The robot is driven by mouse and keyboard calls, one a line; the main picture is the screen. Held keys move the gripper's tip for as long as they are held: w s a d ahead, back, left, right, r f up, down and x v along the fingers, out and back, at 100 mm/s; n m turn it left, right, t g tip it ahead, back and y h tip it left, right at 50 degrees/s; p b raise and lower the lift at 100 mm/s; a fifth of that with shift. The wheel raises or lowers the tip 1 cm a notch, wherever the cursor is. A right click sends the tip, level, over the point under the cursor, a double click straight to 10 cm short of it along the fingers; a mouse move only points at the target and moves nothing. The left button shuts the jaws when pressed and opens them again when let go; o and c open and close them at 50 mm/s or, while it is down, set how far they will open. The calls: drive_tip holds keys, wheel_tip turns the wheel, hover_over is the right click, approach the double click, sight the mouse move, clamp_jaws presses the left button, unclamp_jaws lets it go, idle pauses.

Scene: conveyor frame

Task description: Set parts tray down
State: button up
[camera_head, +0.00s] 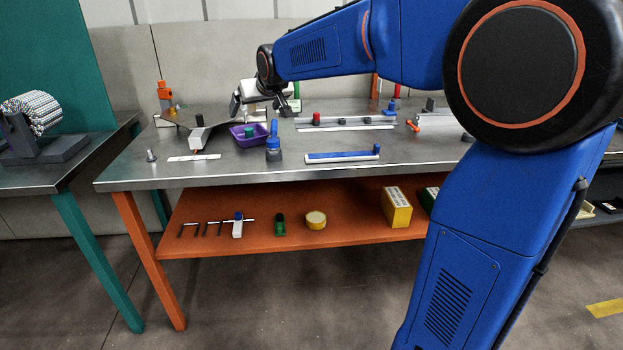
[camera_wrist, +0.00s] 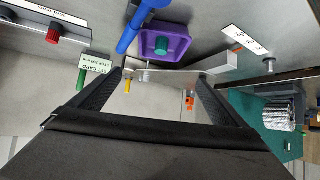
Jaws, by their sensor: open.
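The parts tray (camera_head: 237,136) is a small purple tray on the metal tabletop, left of the blue bottle-like tool. In the wrist view the purple tray (camera_wrist: 186,47) lies just beyond my fingertips, with a green knob-like part (camera_wrist: 162,46) inside. My gripper (camera_wrist: 162,77) is open, with its two dark fingers spread and nothing seen held between them. In the head view my gripper (camera_head: 284,108) is above the table, to the upper right of the tray. Whether a finger touches the tray cannot be told.
A blue upright tool (camera_head: 273,148) stands close to the tray's right. A grey block (camera_head: 200,134) and white label strip (camera_head: 194,157) lie to its left. A rail with a red knob (camera_head: 316,119) is behind right. A blue-topped bar (camera_head: 342,156) lies near the front edge.

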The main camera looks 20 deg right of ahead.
drive_tip(key=s+d+f+g, duration=0.2)
drive_tip(key=s+f, duration=0.4)
drive_tip(key=s, duration=0.9)
drive_tip(key=s+d+f+g, duration=0.2)
drive_tip(key=s+f, duration=0.4)
drive_tip(key=s, duration=1)
drive_tip(key=s+d+f+m+g, duration=0.1)
drive_tip(key=s+f, duration=0.5)
drive_tip(key=s, duration=1)
drive_tip(key=shift+d+f+g+h, duration=0.2)
drive_tip(key=shift+d+g+h, duration=0.2)
drive_tip(key=shift+d, duration=0.2)
